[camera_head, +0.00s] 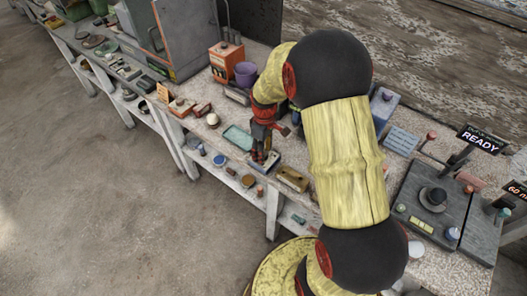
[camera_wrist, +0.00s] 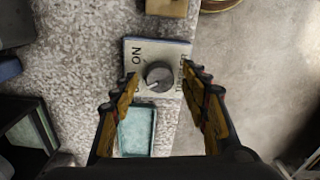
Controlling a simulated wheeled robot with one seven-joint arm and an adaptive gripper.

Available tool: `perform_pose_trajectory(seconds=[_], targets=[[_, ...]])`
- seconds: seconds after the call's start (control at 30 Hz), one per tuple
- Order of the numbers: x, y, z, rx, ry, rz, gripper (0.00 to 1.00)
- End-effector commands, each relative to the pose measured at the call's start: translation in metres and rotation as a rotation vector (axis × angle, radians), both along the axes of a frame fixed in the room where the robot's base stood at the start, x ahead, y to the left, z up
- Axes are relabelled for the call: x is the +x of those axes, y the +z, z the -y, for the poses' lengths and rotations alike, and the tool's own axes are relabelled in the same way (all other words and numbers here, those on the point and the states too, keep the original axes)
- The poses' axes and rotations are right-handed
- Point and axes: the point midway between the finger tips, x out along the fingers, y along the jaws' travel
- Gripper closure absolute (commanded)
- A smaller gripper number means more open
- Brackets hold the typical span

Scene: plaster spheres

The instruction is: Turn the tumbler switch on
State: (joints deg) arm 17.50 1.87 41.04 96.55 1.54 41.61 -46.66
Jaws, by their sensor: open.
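The tumbler switch is a pale plate with a round dark grey knob (camera_wrist: 159,76). "ON" is printed on its left side in the wrist view; lettering on its right side is partly hidden by a finger. A light pointer mark shows on the knob's lower left. My gripper (camera_wrist: 160,78) is open, with one finger on each side of the knob and nothing held. I cannot tell whether the fingers touch it. In the head view my gripper (camera_head: 262,152) is over the switch plate (camera_head: 268,165) at the bench's front edge, hiding the knob.
A teal tray (camera_wrist: 138,130) lies beside the switch, also visible in the head view (camera_head: 238,137). A brown box (camera_head: 292,179) is on its other side. An orange box (camera_head: 226,62) and purple cup (camera_head: 245,73) stand behind. A lower shelf holds small items.

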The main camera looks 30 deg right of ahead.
Motion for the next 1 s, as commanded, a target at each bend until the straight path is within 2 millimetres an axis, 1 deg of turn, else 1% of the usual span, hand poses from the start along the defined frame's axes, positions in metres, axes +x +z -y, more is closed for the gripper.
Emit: perform_pose_trajectory(seconds=[0.1, 0.87, 1.0], targets=[[0.0001, 0.0004, 0.0, 0.0, 0.0, 0.0, 0.55], [0.0, 0.0007, 0.0, 0.0, 0.0, 0.0, 0.98], [0.0, 0.0007, 0.0, 0.0, -0.005, 0.0, 0.99]])
